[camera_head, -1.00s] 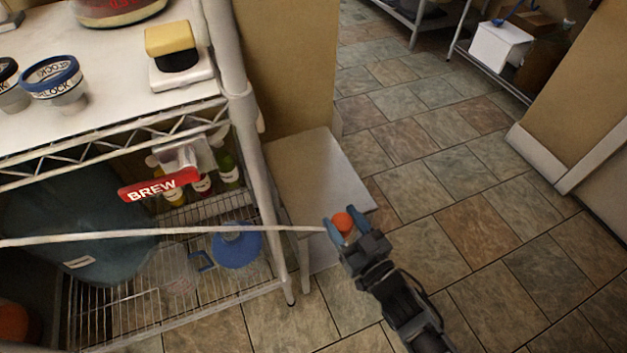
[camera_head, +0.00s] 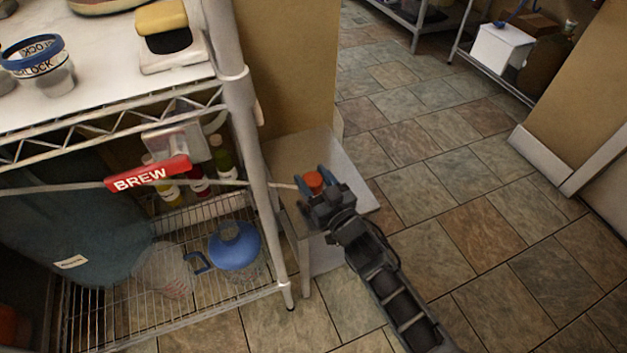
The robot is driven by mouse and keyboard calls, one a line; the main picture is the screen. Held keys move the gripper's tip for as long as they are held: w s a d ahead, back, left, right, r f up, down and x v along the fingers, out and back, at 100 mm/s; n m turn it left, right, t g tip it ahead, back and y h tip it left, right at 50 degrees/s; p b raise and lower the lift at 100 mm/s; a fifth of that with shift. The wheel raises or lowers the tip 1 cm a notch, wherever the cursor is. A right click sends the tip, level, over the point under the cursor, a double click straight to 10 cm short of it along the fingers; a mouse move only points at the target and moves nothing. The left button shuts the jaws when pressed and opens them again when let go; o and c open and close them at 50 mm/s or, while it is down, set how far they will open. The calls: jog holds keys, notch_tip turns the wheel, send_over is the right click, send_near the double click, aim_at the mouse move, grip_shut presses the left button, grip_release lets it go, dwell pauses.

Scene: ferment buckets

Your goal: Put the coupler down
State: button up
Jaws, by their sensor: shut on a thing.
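An orange-red coupler (camera_head: 314,182) sits between the blue fingertips of my gripper (camera_head: 311,179), which is shut on it. A pale hose (camera_head: 220,182) runs from the coupler to the left, past the wire rack's post, and a red BREW tag (camera_head: 147,175) shows along it. My gripper and the coupler are in front of or over a small white stand (camera_head: 352,180) beside the rack. I cannot tell how high above its top the coupler is. The coupler's lower part is hidden by the fingers.
A blue-topped jug (camera_head: 235,247) and bottles (camera_head: 222,155) stand below. The tiled floor (camera_head: 450,190) at the right is clear.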

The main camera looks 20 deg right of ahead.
jog(key=shift+r, duration=0.1)
jog(key=shift+f, duration=0.2)
jog(key=o, duration=1.3)
jog(key=shift+c, duration=0.2)
jog(key=shift+r, duration=0.15)
jog(key=shift+s, duration=0.15)
jog(key=s+d+p, duration=0.1)
jog(key=s+p, duration=0.1)
jog(key=s, duration=0.9)
jog(key=shift+s+d+p, duration=0.25)
jog(key=shift+s+p, duration=0.05)
jog(key=shift+p, duration=0.05)
